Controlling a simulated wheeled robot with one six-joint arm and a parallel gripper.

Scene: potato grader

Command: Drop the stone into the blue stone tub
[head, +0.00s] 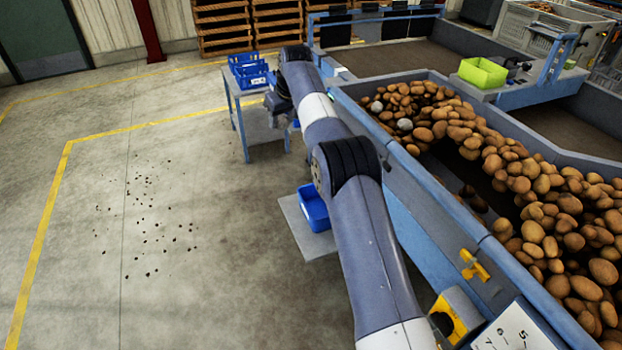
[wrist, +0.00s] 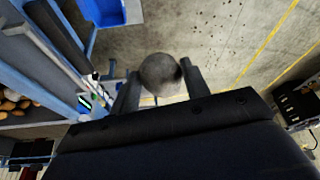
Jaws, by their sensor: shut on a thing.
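A round grey stone (wrist: 160,72) is held between the two dark fingers of my gripper (wrist: 160,78) in the wrist view. A blue tub (wrist: 103,11) shows in part at the top left of the wrist view, apart from the stone. In the head view a blue tub (head: 314,209) stands on a low grey shelf beside the grader, partly behind my arm. My wrist is farther back, near a small side table; the stone and fingertips cannot be made out there.
Blue crates (head: 250,70) stand on the small side table (head: 262,128). The grader belt at right carries many potatoes (head: 520,165) and two pale, stone-like lumps (head: 404,124). A green box (head: 483,72) sits on the far ledge. The floor (head: 130,270) at left is open, with scattered dirt.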

